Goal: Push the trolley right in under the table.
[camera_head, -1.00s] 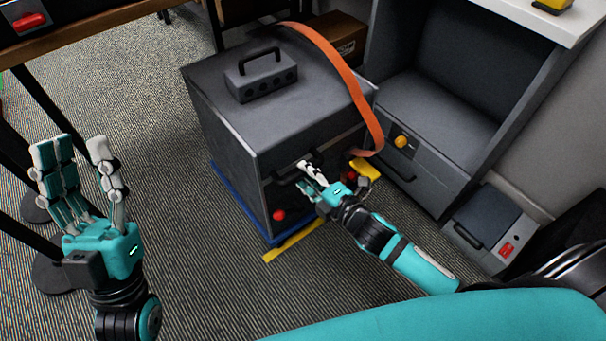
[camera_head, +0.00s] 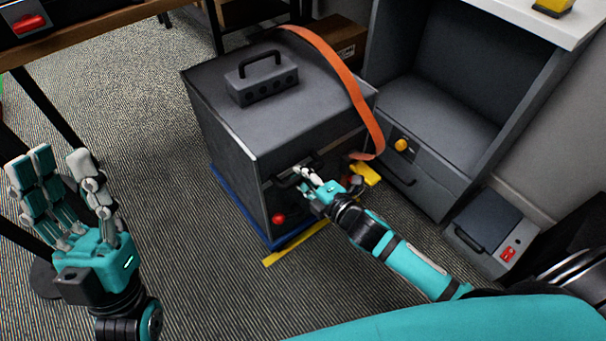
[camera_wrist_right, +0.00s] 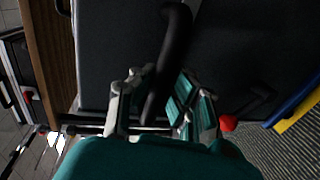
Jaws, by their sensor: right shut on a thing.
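The trolley (camera_head: 225,150) is a dark grey box-shaped cabinet in the middle of the head view. Its front carries black handles and a red knob (camera_head: 279,219). My right gripper (camera_head: 308,180) is at the trolley's front, shut on a black handle; in the wrist view the black bar (camera_wrist_right: 174,45) runs down between the fingers. The fingers hide part of the handle. My left gripper (camera_head: 62,180) is open and empty, left of the trolley and apart from it. A wooden table top (camera_head: 80,38) shows at the upper left, and a white top (camera_head: 500,12) at the upper right.
A grey toolbox (camera_head: 262,85) with a black handle and an orange strap (camera_head: 345,75) lie on the trolley. A yellow strip (camera_head: 290,245) and a blue edge (camera_head: 235,195) lie at its foot. A grey unit (camera_head: 430,180) stands close on its right. Carpet is clear on the left.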

